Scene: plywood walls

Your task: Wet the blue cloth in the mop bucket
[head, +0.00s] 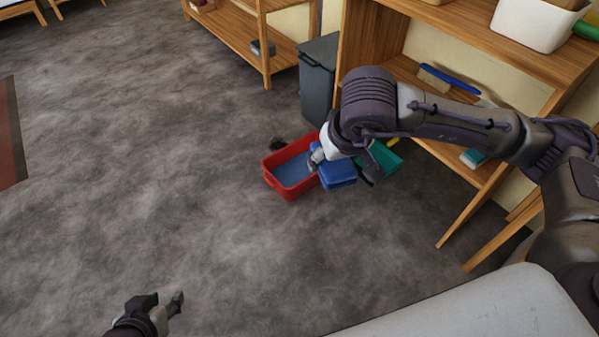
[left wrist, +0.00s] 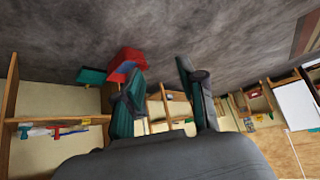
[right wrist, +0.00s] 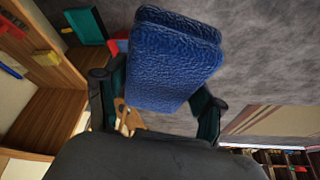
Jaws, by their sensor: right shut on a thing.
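The red mop bucket (head: 268,178) stands on the floor, with a flat blue surface inside it. My right gripper (head: 321,158) is shut on the blue cloth (head: 338,176), which looks like a thick folded pad. The cloth is just right of the bucket in the head view; its exact height is unclear. In the right wrist view the cloth (right wrist: 170,62) fills the space between the fingers and hides most of the bucket (right wrist: 118,46). My left gripper (head: 178,300) is empty, far from the bucket; its fingers (left wrist: 160,80) are apart in the left wrist view.
A teal container (head: 383,158) stands right of the cloth. A dark grey bin (head: 318,80) stands behind the bucket, beside a wooden shelf unit (head: 470,50) with brushes and boxes. A pale surface (head: 480,305) is at the lower right. The floor left of the bucket is clear.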

